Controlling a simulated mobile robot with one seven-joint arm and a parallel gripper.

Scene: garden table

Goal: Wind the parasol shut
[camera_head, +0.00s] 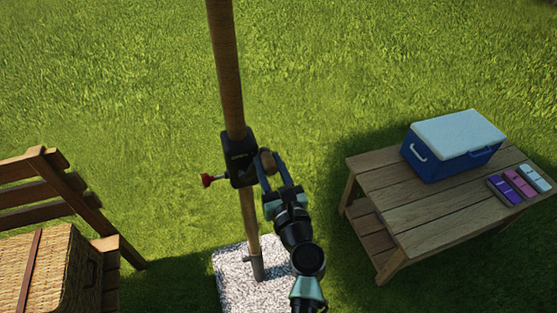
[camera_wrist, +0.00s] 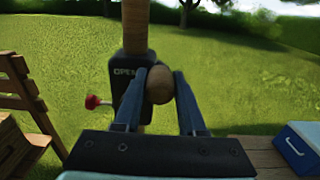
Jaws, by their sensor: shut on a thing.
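The parasol's wooden pole (camera_head: 228,70) stands upright, and its canopy is out of view. A black crank housing (camera_head: 239,159) is fixed around the pole. In the wrist view the housing (camera_wrist: 122,84) shows the letters "OPE", the rest being hidden. A round wooden crank knob (camera_head: 267,160) sits on the housing's right side. My gripper (camera_head: 268,168) is shut on this knob; in the wrist view the knob (camera_wrist: 159,85) is between the two blue fingertips. A red knob (camera_head: 208,180) sticks out from the housing's left side, clear of my gripper.
A pale speckled base (camera_head: 232,283) holds the pole on the grass. To the right, a wooden table (camera_head: 420,221) carries a blue cooler (camera_head: 452,157) and several small coloured packs (camera_head: 518,184). A wooden chair (camera_head: 73,185) and a wicker basket (camera_head: 70,270) are at left.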

